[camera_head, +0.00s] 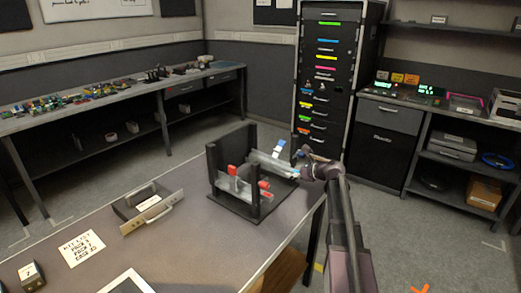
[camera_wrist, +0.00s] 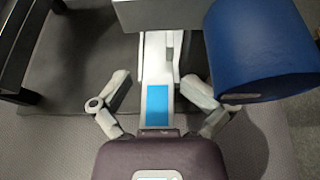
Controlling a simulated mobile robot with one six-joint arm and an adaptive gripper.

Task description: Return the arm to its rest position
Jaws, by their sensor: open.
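My arm (camera_head: 340,215) reaches up from the lower right of the head view, over the right edge of the table. My gripper (camera_head: 298,160) is at the right side of the black stand (camera_head: 232,203), beside a grey metal rail (camera_head: 272,166). In the wrist view my gripper (camera_wrist: 160,92) has its two fingers spread wide. A pale strip with a blue patch (camera_wrist: 157,98) lies between the fingers, with no visible finger contact. A large blue cylinder (camera_wrist: 262,48) is close to the right finger. The fingertips are small and partly hidden in the head view.
On the table (camera_head: 210,245) are a grey bracket with a handle (camera_head: 150,208), a printed card (camera_head: 82,248) and a small dark box (camera_head: 32,274). Red clips (camera_head: 264,185) sit on the stand. A tall drawer cabinet (camera_head: 325,90) stands behind. Grey floor is open right of my arm.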

